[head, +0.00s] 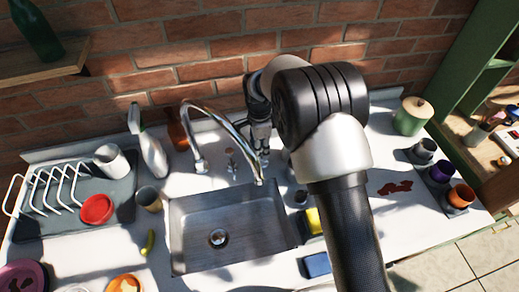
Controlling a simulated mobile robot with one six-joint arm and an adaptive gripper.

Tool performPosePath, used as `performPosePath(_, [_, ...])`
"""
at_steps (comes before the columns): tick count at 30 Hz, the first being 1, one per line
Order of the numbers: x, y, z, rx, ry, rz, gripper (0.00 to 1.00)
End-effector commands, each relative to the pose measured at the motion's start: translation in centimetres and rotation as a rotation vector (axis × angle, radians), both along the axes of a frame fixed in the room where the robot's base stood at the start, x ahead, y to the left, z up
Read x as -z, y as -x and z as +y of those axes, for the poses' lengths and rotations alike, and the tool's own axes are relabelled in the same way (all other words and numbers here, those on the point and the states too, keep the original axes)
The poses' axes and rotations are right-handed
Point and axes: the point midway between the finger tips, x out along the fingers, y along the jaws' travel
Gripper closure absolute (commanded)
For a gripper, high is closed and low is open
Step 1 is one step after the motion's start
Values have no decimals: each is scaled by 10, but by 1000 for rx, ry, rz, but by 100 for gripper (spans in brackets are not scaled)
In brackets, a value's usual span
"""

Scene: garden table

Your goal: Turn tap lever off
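A chrome tap (197,152) with a tall curved spout stands at the back edge of the steel sink (185,245). Its spout arches to the right and ends above the basin's back right. A small upright fitting (231,160) stands right of the tap's base; I cannot tell surely whether it is the lever. I cannot make out any running water. My gripper (262,147) points down behind the spout, right of this fitting, partly hidden by my arm. Its fingers are too small and shaded to show whether they are open or touching anything.
A spray bottle (153,158) and brown bottle (178,130) stand left of the tap. A dish rack (55,190) with a red bowl (97,209) is at left. A yellow sponge (313,221) lies right of the sink. A lidded pot (412,117) stands at back right.

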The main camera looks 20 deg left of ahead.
Motion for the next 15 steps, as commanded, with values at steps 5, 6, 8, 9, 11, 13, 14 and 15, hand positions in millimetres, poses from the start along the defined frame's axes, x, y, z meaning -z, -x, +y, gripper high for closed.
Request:
performPosePath(5, [-41,-1,1,0,-3,-5,72])
performPosePath(6, [-49,-1,1,0,-3,-5,72])
performPosePath(8, [-62,-1,1,0,-4,-6,72])
performPosePath(9, [-70,-1,1,0,-3,-5,72])
performPosePath(11, [-80,-1,1,0,-3,-4,72])
performPosePath(13, [-89,-1,1,0,-3,-4,72])
performPosePath(14, [-93,-1,0,0,-2,-3,72])
performPosePath(15, [-96,0,0,0,-1,-2,72])
